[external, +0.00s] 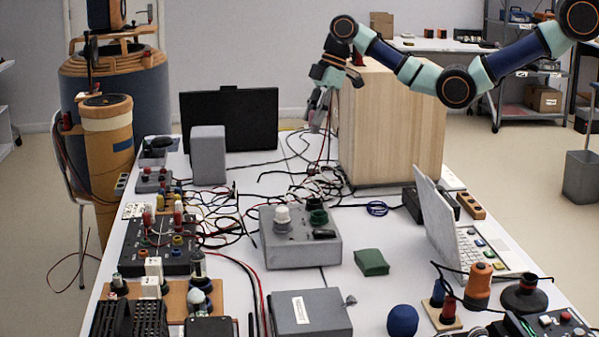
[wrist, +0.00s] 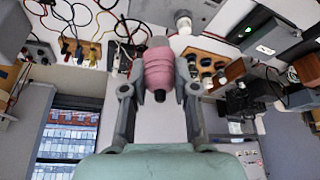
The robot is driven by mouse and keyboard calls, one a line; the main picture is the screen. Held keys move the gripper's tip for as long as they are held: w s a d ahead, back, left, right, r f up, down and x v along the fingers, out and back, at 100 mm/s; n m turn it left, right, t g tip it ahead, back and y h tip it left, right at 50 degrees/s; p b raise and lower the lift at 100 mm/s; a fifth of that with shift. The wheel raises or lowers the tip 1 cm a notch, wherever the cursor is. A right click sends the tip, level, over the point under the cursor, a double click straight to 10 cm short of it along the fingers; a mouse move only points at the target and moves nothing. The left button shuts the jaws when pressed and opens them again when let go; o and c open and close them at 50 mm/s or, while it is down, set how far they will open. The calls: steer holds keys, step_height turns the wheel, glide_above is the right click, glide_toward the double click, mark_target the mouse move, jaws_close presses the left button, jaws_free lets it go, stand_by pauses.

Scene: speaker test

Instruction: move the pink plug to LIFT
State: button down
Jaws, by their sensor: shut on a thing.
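The pink plug (wrist: 159,68) is between the two fingers of my gripper (wrist: 158,86) in the wrist view. The fingers are shut on its sides, and its dark tip points toward the camera. In the external view my gripper (external: 319,110) hangs above the back of the white table, just left of the wooden box. The plug cannot be made out there. I cannot read the word LIFT anywhere in either view.
A tall wooden box (external: 392,135) stands close to the right of my gripper. A black screen (external: 229,121) and a grey speaker-like block (external: 208,156) stand to the left. Loose cables and a grey knob box (external: 300,250) lie below. A laptop (external: 455,225) is at right.

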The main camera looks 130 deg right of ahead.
step_height(320, 180, down, 16)
steer(key=b, duration=0.2)
steer(key=shift+r+b, duration=0.15)
steer(key=shift+b, duration=0.25)
steer(key=shift+a+f+b, duration=0.1)
steer(key=shift+f+b, duration=0.45)
steer(key=shift+f, duration=1.45)
steer(key=shift+f+b, duration=0.35)
steer(key=shift+f, duration=0.1)
steer(key=c, duration=0.9)
jaws_free()
steer(key=shift+r, duration=0.1)
